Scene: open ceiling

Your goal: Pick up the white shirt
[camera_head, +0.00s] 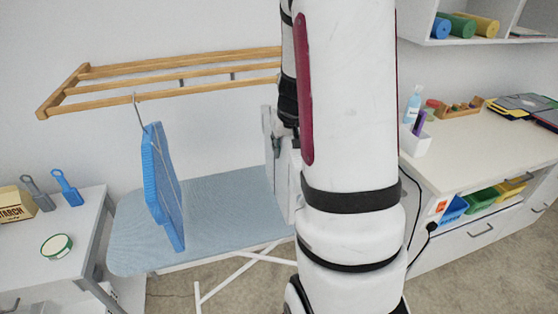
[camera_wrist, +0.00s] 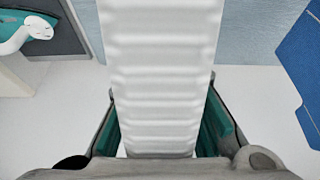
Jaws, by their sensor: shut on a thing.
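The white shirt (camera_head: 292,185) hangs beside my arm, and my arm hides part of it in the head view. In the wrist view the white shirt (camera_wrist: 160,60) is a pale ribbed strip running between the fingers. My gripper (camera_wrist: 160,105) is shut on it, with a teal-padded finger on each side. In the head view my gripper is mostly hidden behind my arm.
A wooden rack (camera_head: 160,92) on the wall carries a hanging blue shirt (camera_head: 162,185), which also shows at right in the wrist view (camera_wrist: 305,60). A blue ironing board (camera_head: 225,215) stands below. A side table (camera_head: 40,235) is at left, a desk (camera_head: 480,140) at right.

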